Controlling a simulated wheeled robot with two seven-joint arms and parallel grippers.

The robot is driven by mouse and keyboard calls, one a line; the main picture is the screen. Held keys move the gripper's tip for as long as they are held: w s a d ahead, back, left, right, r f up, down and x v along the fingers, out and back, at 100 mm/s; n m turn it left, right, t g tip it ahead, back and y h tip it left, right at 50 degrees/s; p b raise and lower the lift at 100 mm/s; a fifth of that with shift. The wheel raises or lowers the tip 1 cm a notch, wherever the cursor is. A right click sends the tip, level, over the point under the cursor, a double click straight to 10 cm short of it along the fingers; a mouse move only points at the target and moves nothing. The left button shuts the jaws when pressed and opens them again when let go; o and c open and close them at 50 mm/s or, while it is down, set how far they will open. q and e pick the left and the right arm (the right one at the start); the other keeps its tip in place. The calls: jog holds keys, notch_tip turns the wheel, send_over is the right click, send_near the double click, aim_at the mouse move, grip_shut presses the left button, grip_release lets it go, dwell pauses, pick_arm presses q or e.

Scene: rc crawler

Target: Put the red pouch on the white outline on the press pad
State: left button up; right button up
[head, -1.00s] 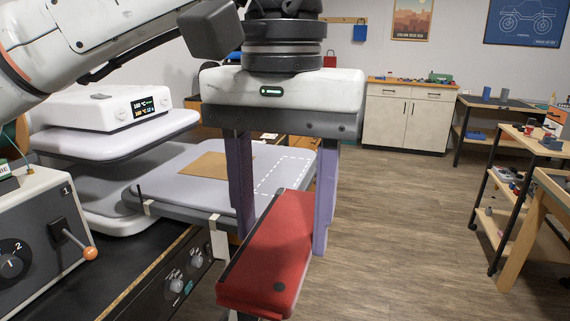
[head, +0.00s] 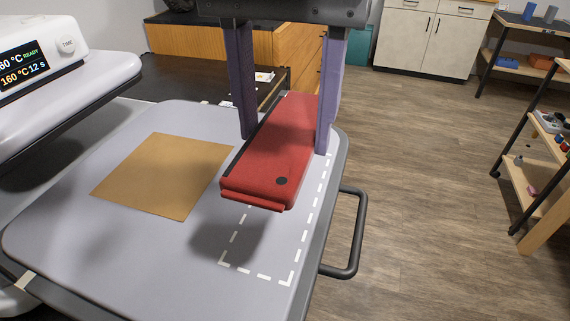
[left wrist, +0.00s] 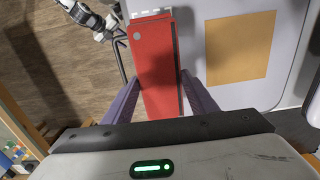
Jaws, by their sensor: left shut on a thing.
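The red pouch (head: 272,153) is held between the two purple fingers of my left gripper (head: 284,95). It hangs above the right part of the grey press pad (head: 105,250), with its shadow on the pad to the lower left. The white dashed outline (head: 256,275) lies on the pad under and in front of the pouch; its far part is hidden. In the left wrist view the pouch (left wrist: 155,70) lies between the fingers (left wrist: 160,100), and a bit of the outline shows past its far end.
A tan square sheet (head: 163,175) lies on the pad left of the pouch. The heat press upper part with a lit display (head: 22,65) overhangs at left. A dark handle (head: 350,240) sticks out from the pad's right edge.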

aim_at(284, 133)
pick_arm(q)
jog(key=f, duration=0.3)
jog(key=shift+s, duration=0.25)
jog(key=shift+w+f, duration=0.1)
jog(key=shift+f, duration=2.25)
jog(key=shift+f, duration=0.15)
jog(key=o, duration=1.1)
jog(key=shift+c, duration=0.2)
notch_tip(284, 133, up, 12)
jog(key=shift+r+p, duration=0.2)
jog(key=shift+p, duration=0.3)
